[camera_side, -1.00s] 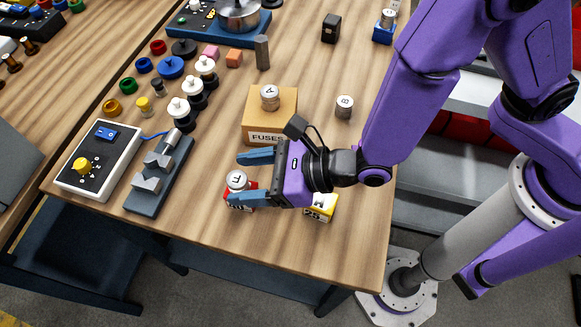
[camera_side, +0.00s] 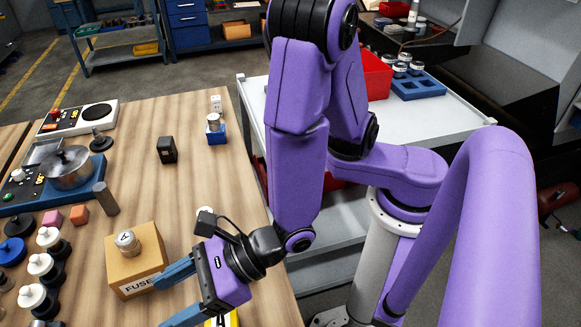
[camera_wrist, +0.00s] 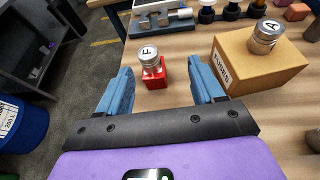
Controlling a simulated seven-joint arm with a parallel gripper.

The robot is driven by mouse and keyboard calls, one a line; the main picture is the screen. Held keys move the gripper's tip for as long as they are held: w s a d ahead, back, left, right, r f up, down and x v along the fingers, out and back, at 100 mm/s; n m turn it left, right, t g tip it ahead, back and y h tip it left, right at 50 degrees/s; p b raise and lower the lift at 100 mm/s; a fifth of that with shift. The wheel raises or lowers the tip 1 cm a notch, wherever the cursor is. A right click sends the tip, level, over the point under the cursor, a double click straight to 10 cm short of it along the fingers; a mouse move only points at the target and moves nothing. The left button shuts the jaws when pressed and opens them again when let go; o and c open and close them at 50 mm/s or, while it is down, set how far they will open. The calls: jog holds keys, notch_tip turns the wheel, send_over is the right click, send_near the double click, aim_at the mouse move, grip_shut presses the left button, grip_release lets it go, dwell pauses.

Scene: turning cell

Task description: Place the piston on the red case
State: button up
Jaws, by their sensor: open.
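A silvery piston marked F (camera_wrist: 150,56) stands upright on the red case (camera_wrist: 154,76) in the wrist view. The two look touching, with the piston on the case's top. My gripper (camera_wrist: 163,90) is open, and nothing is held between its blue fingers. In the wrist view the red case shows between the fingers, a little beyond their tips. In the side view my gripper (camera_side: 180,293) is at the bottom edge, beside the cardboard box. The red case and its piston are out of frame there.
A cardboard FUSES box (camera_side: 136,272) carries a piston marked A (camera_side: 127,242), close to one finger. A yellow case (camera_side: 224,321) is partly hidden below my gripper. A blue case (camera_side: 216,137) holds another piston (camera_side: 213,121). A black block (camera_side: 167,150) stands on the table.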

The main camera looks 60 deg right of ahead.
jog(key=w+d+r+m+t+h, duration=0.45)
jog(key=w+d+m+h, duration=0.4)
jog(key=d, duration=0.45)
jog(key=d+r+m+g+h, duration=0.15)
jog(key=d+m+h, duration=0.25)
jog(key=d+m, duration=0.7)
jog(key=s+d+f+m+g+h, duration=0.1)
jog(key=s+d+m+g+h, duration=0.1)
jog(key=s+d+m+g, duration=0.6)
jog(key=s+r+m+g+y, duration=0.1)
jog(key=s+m+g+y, duration=0.2)
jog(key=s, duration=0.6)
jog(key=m+y, duration=0.1)
jog(key=m, duration=0.1)
jog(key=shift+s+d+r+m+g, duration=0.15)
jog(key=shift+s+d+m+g, duration=0.05)
jog(key=shift+m+g, duration=0.15)
